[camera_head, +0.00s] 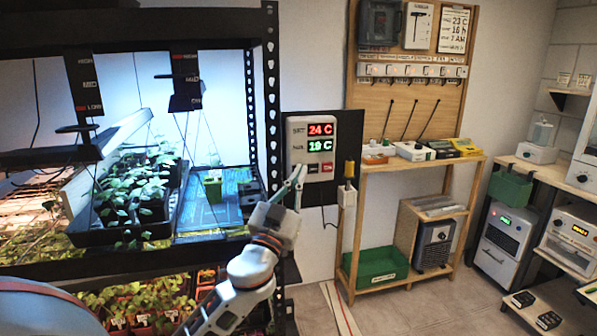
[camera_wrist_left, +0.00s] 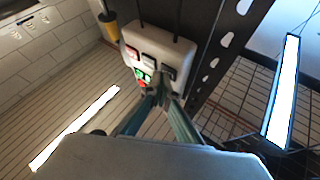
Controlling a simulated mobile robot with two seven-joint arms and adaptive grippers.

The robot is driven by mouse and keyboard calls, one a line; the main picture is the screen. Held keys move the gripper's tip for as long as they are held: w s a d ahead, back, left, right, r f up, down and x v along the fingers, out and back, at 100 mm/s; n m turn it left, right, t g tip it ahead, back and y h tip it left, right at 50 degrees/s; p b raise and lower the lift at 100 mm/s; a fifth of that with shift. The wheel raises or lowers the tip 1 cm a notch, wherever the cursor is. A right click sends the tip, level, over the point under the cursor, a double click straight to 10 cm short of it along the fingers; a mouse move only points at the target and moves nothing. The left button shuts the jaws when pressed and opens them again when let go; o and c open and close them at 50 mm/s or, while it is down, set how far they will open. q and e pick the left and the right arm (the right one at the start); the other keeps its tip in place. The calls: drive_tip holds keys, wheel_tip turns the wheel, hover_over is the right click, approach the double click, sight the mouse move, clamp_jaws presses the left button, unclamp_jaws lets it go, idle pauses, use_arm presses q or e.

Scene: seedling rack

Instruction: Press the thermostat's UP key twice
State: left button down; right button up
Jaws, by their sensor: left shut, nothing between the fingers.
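The thermostat (camera_head: 309,150) is a pale box on a dark panel beside the rack post. It shows 24 C in red above 19 C in green, with a row of small keys (camera_head: 320,168) under the readouts. My left gripper (camera_head: 299,172) is shut and empty, its fingertips in front of the lower left part of the thermostat. In the left wrist view the thermostat (camera_wrist_left: 160,48) is tilted, and the shut fingertips overlap its near edge. I cannot tell whether they touch it. The key labels are too small to read surely. My right gripper is not in view.
The black rack post (camera_head: 271,100) stands close left of the thermostat. A yellow-handled tool (camera_head: 349,169) hangs in a holder to the right. A wooden shelf (camera_head: 425,164) with boxes stands farther right. Seedlings (camera_head: 135,185) fill the tray on the left.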

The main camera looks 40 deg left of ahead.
use_arm(q)
drive_tip(key=shift+d, duration=0.1)
drive_tip(key=shift+s+d, duration=0.45)
idle(0.4)
drive_tip(key=s+d, duration=0.3)
drive_tip(key=shift+s+d, duration=0.15)
drive_tip(key=shift+d, duration=0.25)
idle(0.8)
